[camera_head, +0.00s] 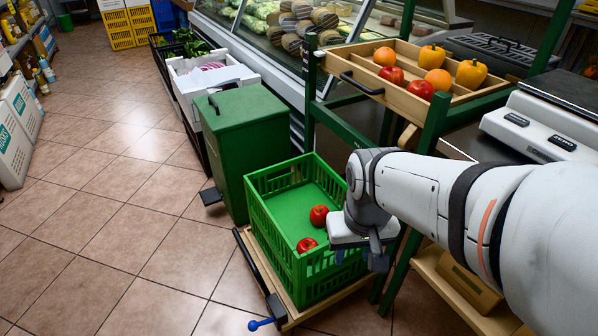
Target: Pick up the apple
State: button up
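Two red apples lie in the green crate: one (318,216) near the crate's right side, the other (306,245) nearer its front. Two more red apples sit in the wooden tray above, one (391,75) at its left and one (420,90) near its front edge. My gripper (362,258) hangs over the right side of the green crate (272,232), to the right of the two apples in it and apart from them. Its fingers are small and partly hidden, so I cannot tell whether they are open.
The wooden tray (366,92) also holds oranges (438,79) and yellow peppers (471,73) on a green-framed stand. A green bin (243,150) stands behind the crate. A scale (545,125) is at the right. The tiled floor (110,235) at the left is clear.

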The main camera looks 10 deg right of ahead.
aim_at(305, 245)
jog(key=z, duration=0.1)
jog(key=k, duration=1.05)
jog(key=u, duration=0.6)
